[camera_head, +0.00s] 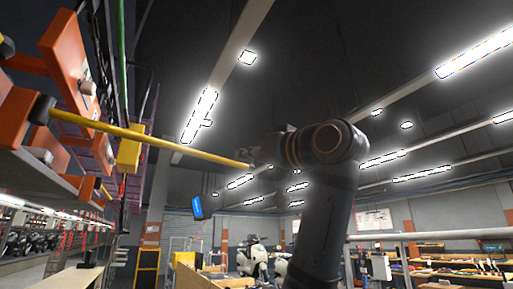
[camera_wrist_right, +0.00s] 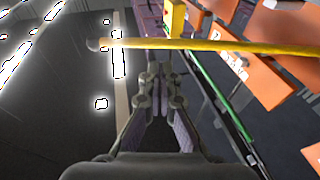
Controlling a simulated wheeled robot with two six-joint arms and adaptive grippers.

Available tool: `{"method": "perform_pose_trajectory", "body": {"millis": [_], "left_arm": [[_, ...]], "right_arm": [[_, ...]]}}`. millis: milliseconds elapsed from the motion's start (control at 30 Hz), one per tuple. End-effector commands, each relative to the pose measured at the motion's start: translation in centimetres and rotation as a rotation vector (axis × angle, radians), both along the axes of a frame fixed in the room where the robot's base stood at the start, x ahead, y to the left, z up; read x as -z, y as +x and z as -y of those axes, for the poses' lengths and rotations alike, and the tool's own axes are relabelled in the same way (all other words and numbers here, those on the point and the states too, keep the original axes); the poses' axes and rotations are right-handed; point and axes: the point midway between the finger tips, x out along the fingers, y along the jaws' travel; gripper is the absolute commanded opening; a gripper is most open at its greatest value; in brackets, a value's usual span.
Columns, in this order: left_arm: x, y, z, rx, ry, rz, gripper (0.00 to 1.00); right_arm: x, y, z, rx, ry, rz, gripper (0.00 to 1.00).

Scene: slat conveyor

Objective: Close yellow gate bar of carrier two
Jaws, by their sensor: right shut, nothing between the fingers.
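The yellow gate bar (camera_head: 150,138) sticks out to the right from a dark hinge on the orange carrier frame (camera_head: 14,118), swung out into the open. Its far end reaches my right gripper (camera_head: 266,149), which is mostly hidden behind my wrist in the head view. In the right wrist view the bar (camera_wrist_right: 215,45) crosses the top of the picture, just beyond my shut, empty fingers (camera_wrist_right: 156,74). I cannot tell whether they touch it. I see no number on the carrier. My left gripper is not in view.
A yellow block (camera_head: 130,152) sits by the upright behind the bar. A further short yellow bar (camera_head: 105,192) shows lower left. Orange plates (camera_head: 70,55) stand at upper left. A blue-screened device (camera_head: 197,207) hangs below the bar. The space right of the carrier is open.

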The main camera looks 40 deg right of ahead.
Motion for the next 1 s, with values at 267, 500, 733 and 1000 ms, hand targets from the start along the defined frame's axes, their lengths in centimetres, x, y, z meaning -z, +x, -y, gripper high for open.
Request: {"method": "perform_pose_trajectory", "body": {"millis": [267, 500, 733, 1000], "left_arm": [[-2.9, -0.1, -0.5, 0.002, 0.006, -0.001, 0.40], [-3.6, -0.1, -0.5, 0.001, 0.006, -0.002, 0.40], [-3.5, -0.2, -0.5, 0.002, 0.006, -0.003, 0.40], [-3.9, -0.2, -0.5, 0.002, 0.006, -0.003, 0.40]], "right_arm": [[-1.4, 5.4, -0.1, 0.000, -0.001, -0.003, 0.00], [-1.5, 7.3, -0.1, 0.000, -0.001, -0.001, 0.00], [-1.4, 7.4, -0.1, 0.000, -0.001, 0.000, 0.00], [-1.5, 7.9, 0.1, -0.013, 0.000, -0.002, 0.00]]}}
